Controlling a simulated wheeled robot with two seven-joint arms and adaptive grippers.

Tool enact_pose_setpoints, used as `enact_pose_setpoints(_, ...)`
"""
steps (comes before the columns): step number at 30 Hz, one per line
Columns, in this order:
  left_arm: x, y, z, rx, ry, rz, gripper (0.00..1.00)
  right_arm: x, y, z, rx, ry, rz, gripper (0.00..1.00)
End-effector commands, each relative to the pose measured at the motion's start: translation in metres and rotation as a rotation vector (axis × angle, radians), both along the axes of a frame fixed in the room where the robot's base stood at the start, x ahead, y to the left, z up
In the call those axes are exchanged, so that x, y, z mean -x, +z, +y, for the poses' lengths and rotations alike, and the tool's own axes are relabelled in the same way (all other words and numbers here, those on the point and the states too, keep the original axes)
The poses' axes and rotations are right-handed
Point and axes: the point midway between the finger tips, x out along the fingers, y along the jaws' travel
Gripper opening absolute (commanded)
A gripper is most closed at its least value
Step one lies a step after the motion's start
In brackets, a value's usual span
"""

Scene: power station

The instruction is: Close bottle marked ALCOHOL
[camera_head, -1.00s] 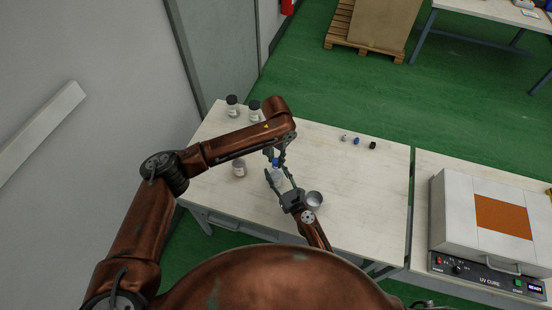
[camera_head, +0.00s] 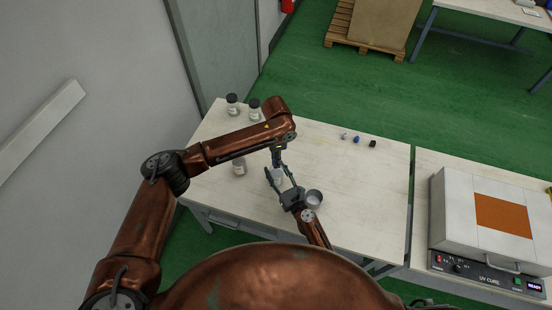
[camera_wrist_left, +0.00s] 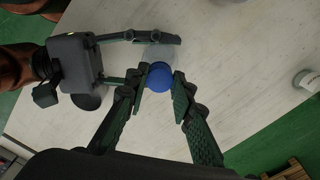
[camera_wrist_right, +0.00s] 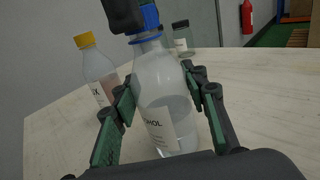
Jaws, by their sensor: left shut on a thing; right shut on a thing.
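The bottle marked ALCOHOL (camera_wrist_right: 162,95) stands upright, translucent, with a white label reading "…OHOL" in the right wrist view; it also shows in the head view (camera_head: 277,176). My right gripper (camera_head: 279,181) is shut around its body. A blue cap (camera_wrist_left: 159,76) is at the bottle's top, directly over the neck; it also shows in the right wrist view (camera_wrist_right: 150,18). My left gripper (camera_head: 278,158) points down from above and is shut on the blue cap. Whether the cap is fully tightened, I cannot tell.
A yellow-capped bottle (camera_wrist_right: 92,68) stands beside the ALCOHOL bottle. Two dark-capped bottles (camera_head: 232,106) (camera_head: 254,111) stand at the table's back left. Small loose caps (camera_head: 357,139) lie at the back right.

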Motion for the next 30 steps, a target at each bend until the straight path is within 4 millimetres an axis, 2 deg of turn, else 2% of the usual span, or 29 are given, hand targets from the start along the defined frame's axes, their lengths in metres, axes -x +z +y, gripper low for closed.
enact_pose_setpoints(30, -0.0033, -0.0003, -0.0021, -0.002, -2.030, 0.000, 0.16, 0.0004, -0.0007, 0.0001, 0.000, 0.001, 0.001, 0.00)
